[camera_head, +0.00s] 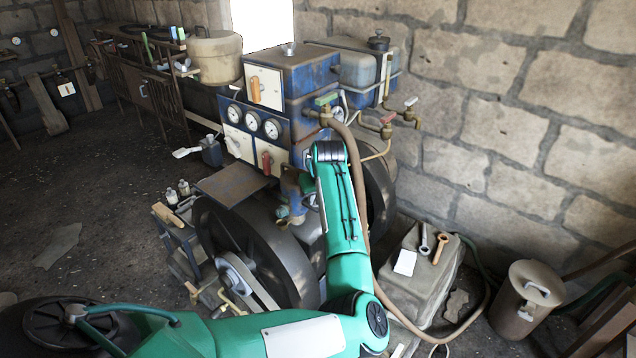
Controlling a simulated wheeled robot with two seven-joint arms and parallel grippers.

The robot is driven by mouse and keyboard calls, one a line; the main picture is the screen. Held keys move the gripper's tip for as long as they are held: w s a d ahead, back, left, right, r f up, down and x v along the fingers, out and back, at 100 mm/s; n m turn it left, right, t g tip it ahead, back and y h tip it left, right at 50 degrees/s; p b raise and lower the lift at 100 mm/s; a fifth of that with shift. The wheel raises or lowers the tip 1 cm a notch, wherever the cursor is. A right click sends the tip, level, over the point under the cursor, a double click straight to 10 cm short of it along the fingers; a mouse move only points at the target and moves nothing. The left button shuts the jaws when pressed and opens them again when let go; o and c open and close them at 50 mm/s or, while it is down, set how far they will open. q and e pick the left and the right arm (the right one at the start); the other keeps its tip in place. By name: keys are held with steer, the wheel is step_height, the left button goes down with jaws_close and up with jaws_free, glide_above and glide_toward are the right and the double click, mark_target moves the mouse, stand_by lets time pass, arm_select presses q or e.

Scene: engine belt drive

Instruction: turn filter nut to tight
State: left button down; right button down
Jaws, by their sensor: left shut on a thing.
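A blue engine (300,75) stands in the middle of the head view. My left arm comes in from the lower left, and its wrist bends down at the front of the engine. My left gripper (311,190) is beside a small blue filter body (291,183) below the gauges, shut on what appears to be the filter nut. The nut is mostly hidden by the gripper and arm, so I cannot tell how it is turned. My right gripper is not in view.
A large dark flywheel (255,250) with a belt stands left of my forearm. A brown hose (362,200) runs down past my arm. A stone block (412,285) with two tools and a metal can (523,300) stand right. Open floor lies left.

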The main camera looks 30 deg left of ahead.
arm_select(q)
steer(key=m+p, duration=0.1)
steer(key=p, duration=0.1)
steer(key=m+h+p, duration=0.1)
steer(key=m+p, duration=0.1)
steer(key=m+t+p, duration=0.1)
steer(key=m+p, duration=0.1)
steer(key=p, duration=0.1)
steer(key=shift+s+a+r, duration=0.2)
steer(key=shift+a+r, duration=0.05)
steer(key=shift+f+m+t+h+p, duration=0.2)
steer(key=shift+m+t+h+p, duration=0.3)
steer(key=shift+m+p, duration=0.7)
steer(key=c, duration=1.3)
jaws_free()
steer(key=shift+p+v, duration=4.7)
steer(key=shift+v, duration=2.1)
steer(key=shift+w+a+r, duration=0.1)
steer(key=shift+w+a, duration=0.05)
